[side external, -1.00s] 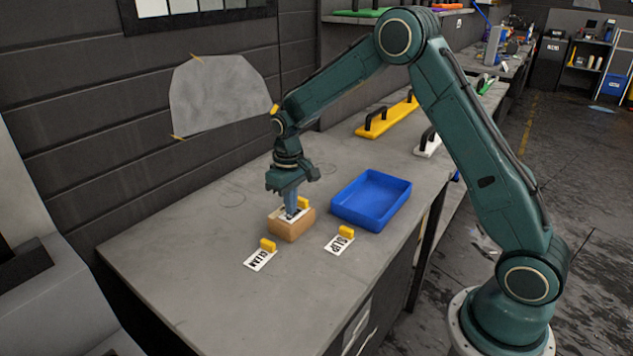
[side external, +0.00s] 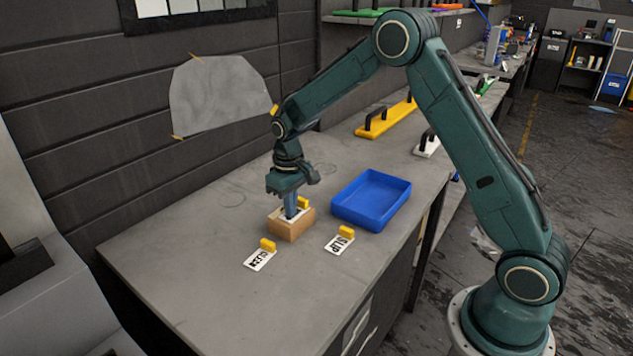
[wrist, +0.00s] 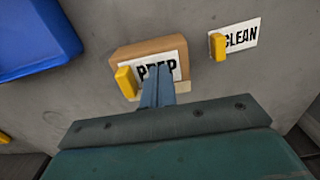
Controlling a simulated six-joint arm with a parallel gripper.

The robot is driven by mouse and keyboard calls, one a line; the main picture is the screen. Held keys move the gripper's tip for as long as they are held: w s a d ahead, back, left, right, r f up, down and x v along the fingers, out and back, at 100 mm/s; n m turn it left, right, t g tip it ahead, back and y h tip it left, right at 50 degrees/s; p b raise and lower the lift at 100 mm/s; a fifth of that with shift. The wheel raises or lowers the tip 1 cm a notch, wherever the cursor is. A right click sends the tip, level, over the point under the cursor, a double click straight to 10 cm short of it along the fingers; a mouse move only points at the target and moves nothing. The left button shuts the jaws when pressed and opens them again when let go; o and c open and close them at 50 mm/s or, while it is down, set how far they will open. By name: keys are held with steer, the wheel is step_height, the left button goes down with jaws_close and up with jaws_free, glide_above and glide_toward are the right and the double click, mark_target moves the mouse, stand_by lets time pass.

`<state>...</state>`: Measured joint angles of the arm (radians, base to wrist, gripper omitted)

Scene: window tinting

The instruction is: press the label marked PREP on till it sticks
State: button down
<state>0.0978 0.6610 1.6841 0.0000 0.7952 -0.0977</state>
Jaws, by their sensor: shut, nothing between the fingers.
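The PREP label (wrist: 169,72) is white with black letters and a yellow tab (wrist: 126,82) at one end. It lies on top of a tan block (side external: 290,229), which also shows in the wrist view (wrist: 150,48). My gripper (side external: 291,214) points straight down with its blue fingers together. In the wrist view its fingertips (wrist: 158,72) are over the label's lower middle and hide part of the lettering. The fingertips appear to be at the label's surface; I cannot tell how firmly they touch. The gripper holds nothing.
The CLEAN label (wrist: 240,36) and the SLIP label (side external: 339,244), each with a yellow tab, lie on the grey bench (side external: 180,262) in front of the block. A blue tray (side external: 346,214) stands right of it. The bench's left part is clear.

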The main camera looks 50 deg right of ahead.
steer(key=shift+r, duration=3.5)
steer(key=s+a+r+t, duration=0.3)
steer(key=s+r, duration=1)
steer(key=s, duration=0.1)
steer(key=s+a+r+t, duration=0.1)
steer(key=s+t, duration=0.1)
steer(key=s, duration=1.5)
steer(key=shift+a+t, duration=0.3)
steer(key=shift+a, duration=0.1)
